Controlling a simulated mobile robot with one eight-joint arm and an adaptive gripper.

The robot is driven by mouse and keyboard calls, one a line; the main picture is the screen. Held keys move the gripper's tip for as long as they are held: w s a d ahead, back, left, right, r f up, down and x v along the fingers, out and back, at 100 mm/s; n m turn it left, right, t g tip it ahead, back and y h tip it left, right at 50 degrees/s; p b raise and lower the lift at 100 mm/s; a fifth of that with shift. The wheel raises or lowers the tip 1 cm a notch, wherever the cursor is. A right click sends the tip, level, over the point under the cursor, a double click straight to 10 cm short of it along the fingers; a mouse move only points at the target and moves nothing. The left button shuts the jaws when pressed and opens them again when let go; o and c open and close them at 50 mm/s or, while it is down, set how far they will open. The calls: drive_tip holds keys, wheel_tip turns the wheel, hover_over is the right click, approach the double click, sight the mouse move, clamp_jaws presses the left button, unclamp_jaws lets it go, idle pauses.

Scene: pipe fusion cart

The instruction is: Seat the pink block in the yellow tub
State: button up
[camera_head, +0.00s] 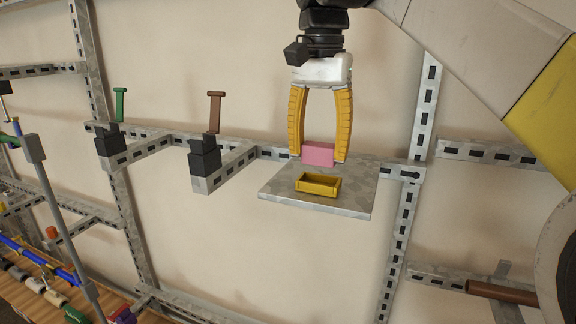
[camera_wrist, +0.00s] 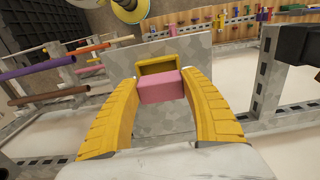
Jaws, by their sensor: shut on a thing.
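The pink block (camera_head: 318,154) is between the yellow fingers of my gripper (camera_head: 320,157), which is shut on it. In the head view the block shows above and behind the yellow tub (camera_head: 318,192), apart from it in the picture. The tub is a small open rectangular box on a grey metal shelf plate (camera_head: 345,204), and its inside looks empty. In the wrist view the pink block (camera_wrist: 160,86) sits between the fingertips and hides part of the yellow tub (camera_wrist: 158,65) beyond it. The exact height of the block over the plate is hard to tell.
Left of the plate, black holders (camera_head: 204,158) stand on metal brackets, with a brown handle (camera_head: 214,112) and a green handle (camera_head: 119,104) above. Perforated metal rails (camera_head: 402,235) frame the wall. A bench with colored pipes (camera_head: 50,275) lies at the lower left.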

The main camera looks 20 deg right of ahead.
sight(321, 166)
drive_tip(key=shift+s+f, duration=0.2)
drive_tip(key=shift+f, duration=0.1)
wheel_tip(321, 166, down, 3)
drive_tip(key=shift+f+p, duration=0.2)
drive_tip(key=shift+p, duration=0.2)
drive_tip(key=shift+f, duration=0.35)
drive_tip(key=shift+s+f+b, duration=0.1)
drive_tip(key=shift+f+b, duration=0.05)
drive_tip(key=shift+b, duration=0.2)
drive_tip(key=shift+c, duration=1)
drive_tip(key=o, duration=1.3)
drive_tip(key=shift+d+f, duration=0.1)
drive_tip(key=shift+d, duration=0.1)
